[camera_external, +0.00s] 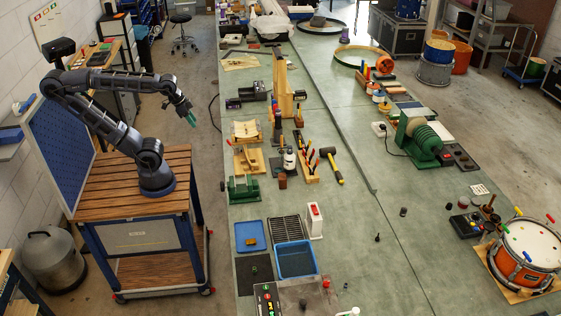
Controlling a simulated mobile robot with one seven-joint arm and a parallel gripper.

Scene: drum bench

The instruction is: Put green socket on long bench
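My gripper (187,110) is at the end of my raised arm, in the air over the gap between the wooden cart and the long bench. A small green piece, which looks like the green socket (191,119), shows at its fingertips and hangs down. The gripper looks shut on it, though the fingers are small and dark here. The long bench (345,225) has a pale green top and runs from the front to the back of the room, right of my gripper. The gripper and green piece are apart from the bench.
A green vise (242,188), a blue flat tray (250,236) and a blue bin (296,260) stand along the bench's left side. Screwdrivers, a mallet (334,167) and a wooden stand (284,92) lie farther back. The bench's middle front is mostly clear. An orange drum (524,258) is at right.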

